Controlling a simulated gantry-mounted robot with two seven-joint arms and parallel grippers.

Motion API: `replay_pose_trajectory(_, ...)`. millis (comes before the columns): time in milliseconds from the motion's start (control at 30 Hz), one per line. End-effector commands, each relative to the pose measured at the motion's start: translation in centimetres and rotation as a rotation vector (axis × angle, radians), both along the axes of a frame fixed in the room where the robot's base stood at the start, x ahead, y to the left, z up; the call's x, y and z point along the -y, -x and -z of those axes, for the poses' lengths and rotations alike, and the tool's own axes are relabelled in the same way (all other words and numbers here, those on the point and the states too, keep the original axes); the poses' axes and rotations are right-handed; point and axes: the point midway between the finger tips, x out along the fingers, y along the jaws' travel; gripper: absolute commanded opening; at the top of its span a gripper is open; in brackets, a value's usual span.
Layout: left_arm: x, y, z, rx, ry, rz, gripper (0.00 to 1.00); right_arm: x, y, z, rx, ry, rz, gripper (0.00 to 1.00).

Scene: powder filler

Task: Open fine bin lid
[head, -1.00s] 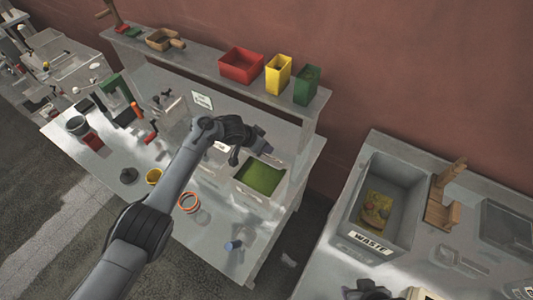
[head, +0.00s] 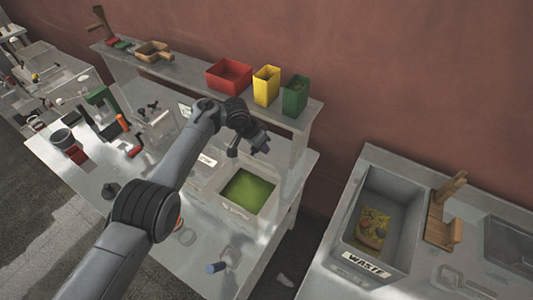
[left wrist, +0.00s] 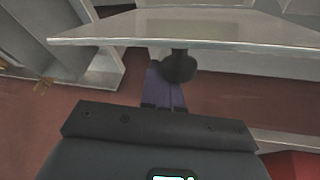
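An open bin (head: 247,191) with green powder stands on the bench at the right end, with a label on its front. Left of it is a pale surface with a small label (head: 207,159) that I cannot read surely. My left gripper (head: 262,144) is above the back of these, under the shelf. In the left wrist view a pale, thin lid-like panel (left wrist: 250,30) spans the top, with a dark round knob (left wrist: 178,68) below it. The purple fingers (left wrist: 163,88) are beside or behind the knob; contact and finger gap are unclear. My right gripper is out of view.
A shelf (head: 180,75) above the bench holds red (head: 229,76), yellow (head: 266,85) and green (head: 295,96) containers. A grey waste bin (head: 348,255) stands on a separate table at right. Tools and a blue-ended item (head: 215,268) lie on the bench.

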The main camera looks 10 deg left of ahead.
Motion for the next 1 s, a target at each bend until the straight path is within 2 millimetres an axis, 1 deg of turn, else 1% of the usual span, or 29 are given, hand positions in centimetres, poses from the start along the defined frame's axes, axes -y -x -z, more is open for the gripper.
replay_pose_trajectory(33, -1.7, 0.2, 1.4, -0.035, -0.021, -0.024, 0.03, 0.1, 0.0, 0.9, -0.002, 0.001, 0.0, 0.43)
replay_pose_trajectory(200, -1.7, 0.3, 1.2, -0.031, -0.024, -0.021, 0.29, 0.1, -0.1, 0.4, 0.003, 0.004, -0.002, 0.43)
replay_pose_trajectory(300, -1.6, 0.2, 1.1, -0.03, -0.024, -0.02, 0.45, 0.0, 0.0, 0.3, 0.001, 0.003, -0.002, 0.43)
replay_pose_trajectory(367, -1.6, 0.2, 1.0, -0.028, -0.023, -0.019, 0.54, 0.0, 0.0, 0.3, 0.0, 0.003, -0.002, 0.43)
replay_pose_trajectory(400, -1.5, 0.2, 0.9, -0.027, -0.022, -0.019, 0.56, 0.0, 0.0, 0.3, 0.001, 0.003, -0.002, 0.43)
replay_pose_trajectory(667, -1.2, 0.1, 0.6, -0.023, -0.019, -0.015, 0.56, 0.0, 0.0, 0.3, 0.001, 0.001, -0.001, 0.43)
replay_pose_trajectory(767, -1.3, 0.1, 0.2, -0.02, -0.017, -0.015, 0.56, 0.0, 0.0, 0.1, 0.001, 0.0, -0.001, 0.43)
replay_pose_trajectory(867, -1.6, 0.3, -0.8, -0.019, -0.016, -0.015, 0.56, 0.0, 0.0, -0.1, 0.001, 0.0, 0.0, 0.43)
replay_pose_trajectory(1000, -2.3, 0.7, -2.7, -0.018, -0.017, -0.014, 0.56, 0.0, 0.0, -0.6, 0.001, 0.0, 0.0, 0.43)
